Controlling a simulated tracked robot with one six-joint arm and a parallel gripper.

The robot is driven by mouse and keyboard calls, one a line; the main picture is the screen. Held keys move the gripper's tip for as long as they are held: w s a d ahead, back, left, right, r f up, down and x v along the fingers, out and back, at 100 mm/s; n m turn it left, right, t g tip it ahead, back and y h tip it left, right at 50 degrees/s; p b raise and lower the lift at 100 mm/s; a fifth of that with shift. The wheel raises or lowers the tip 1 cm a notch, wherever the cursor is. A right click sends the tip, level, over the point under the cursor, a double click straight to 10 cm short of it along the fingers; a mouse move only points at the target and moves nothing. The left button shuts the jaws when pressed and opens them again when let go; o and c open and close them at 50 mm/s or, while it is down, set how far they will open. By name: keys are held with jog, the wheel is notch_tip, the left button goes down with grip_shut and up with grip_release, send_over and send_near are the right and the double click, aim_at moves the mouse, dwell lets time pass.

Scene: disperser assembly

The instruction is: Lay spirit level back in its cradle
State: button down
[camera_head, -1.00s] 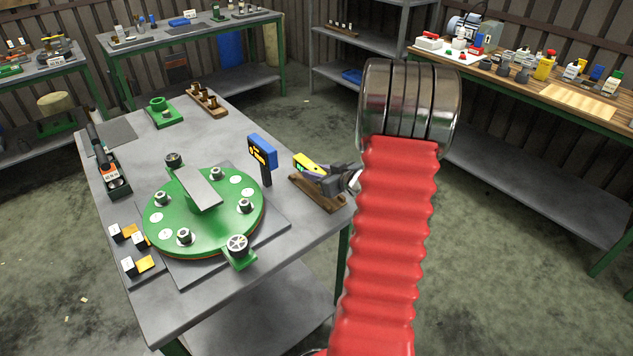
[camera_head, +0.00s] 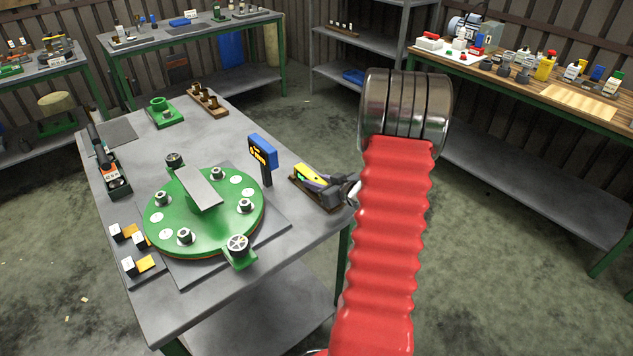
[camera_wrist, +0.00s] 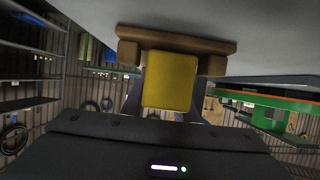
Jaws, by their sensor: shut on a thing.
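The yellow spirit level (camera_head: 307,174) is gripped at the right edge of the near table, right over its brown wooden cradle (camera_head: 300,193). My gripper (camera_head: 326,186) is shut on the level and comes in from the right, partly behind my arm. In the wrist view the level's yellow end (camera_wrist: 170,80) lies between the finger sides, and the cradle (camera_wrist: 180,36) shows above it with a block on each side. The level overlaps the cradle there. I cannot tell whether it touches the cradle's bottom.
A blue-headed device on a post (camera_head: 262,152) stands just left of the cradle. A green round flange (camera_head: 205,218) with several bolts lies on a grey plate further left. The table's right edge is close to the cradle. A green bracket (camera_head: 163,113) stands at the back.

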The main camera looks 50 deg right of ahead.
jog(key=shift+f, duration=0.1)
jog(key=c, duration=1.4)
grip_release()
jog(key=shift+s, duration=0.1)
jog(key=v, duration=1.2)
